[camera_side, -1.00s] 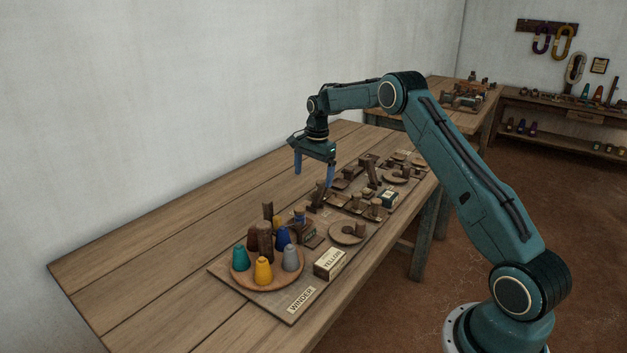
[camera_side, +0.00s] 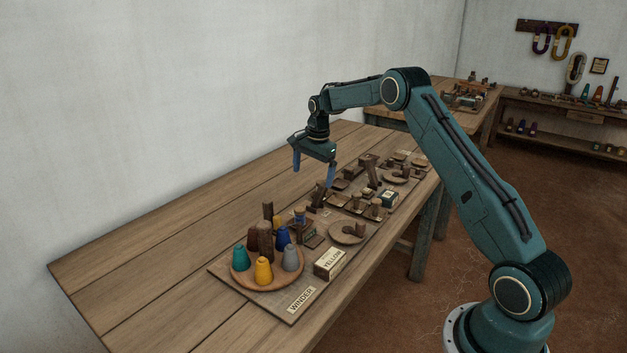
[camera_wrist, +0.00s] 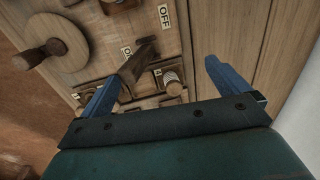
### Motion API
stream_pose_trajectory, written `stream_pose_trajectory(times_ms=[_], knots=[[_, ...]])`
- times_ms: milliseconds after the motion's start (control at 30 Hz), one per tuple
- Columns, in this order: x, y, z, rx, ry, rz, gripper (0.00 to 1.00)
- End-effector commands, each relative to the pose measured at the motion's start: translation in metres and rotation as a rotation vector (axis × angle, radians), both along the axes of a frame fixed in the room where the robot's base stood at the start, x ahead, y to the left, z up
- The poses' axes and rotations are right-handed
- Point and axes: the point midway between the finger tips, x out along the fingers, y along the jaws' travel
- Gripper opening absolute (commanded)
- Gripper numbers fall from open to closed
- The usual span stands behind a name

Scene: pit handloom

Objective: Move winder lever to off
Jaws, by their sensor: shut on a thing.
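The WINDER board (camera_side: 240,282) lies at the near end of the table. A dark wooden lever (camera_side: 319,196) stands tilted at its far end; it also shows in the wrist view (camera_wrist: 137,63), close to an OFF label (camera_wrist: 127,51). My gripper (camera_side: 313,178) is above this lever. Its blue fingers are wide apart, and I see nothing held between them. In the wrist view, my gripper (camera_wrist: 163,72) has its left finger beside the lever, and its right finger is over bare table. I cannot tell whether the left finger touches the lever.
A round tray (camera_side: 268,285) holds several coloured cones. A YELLOW box (camera_side: 328,263) and a round crank disc (camera_side: 347,232) are near. Another tall lever (camera_side: 371,171) stands on a farther board. Bare table (camera_side: 190,230) lies to the left.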

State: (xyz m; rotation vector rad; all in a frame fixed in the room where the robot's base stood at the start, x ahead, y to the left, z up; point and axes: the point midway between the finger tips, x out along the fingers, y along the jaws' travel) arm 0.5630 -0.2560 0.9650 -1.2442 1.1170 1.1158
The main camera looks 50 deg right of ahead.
Motion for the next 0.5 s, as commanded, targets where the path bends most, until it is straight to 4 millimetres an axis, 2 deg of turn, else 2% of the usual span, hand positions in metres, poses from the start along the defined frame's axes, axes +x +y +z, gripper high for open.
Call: stream_pose_trajectory(times_ms=[33, 400, 433, 467, 500], knots=[[0.022, 0.008, -0.043, -0.009, -0.080, 0.024, 0.86], [0.022, 0.007, -0.021, -0.010, -0.080, 0.026, 0.86], [0.022, 0.007, -0.019, -0.011, -0.080, 0.027, 0.77], [0.022, 0.007, -0.017, -0.011, -0.080, 0.027, 0.50], [0.021, 0.006, -0.015, -0.010, -0.079, 0.025, 0.45]])
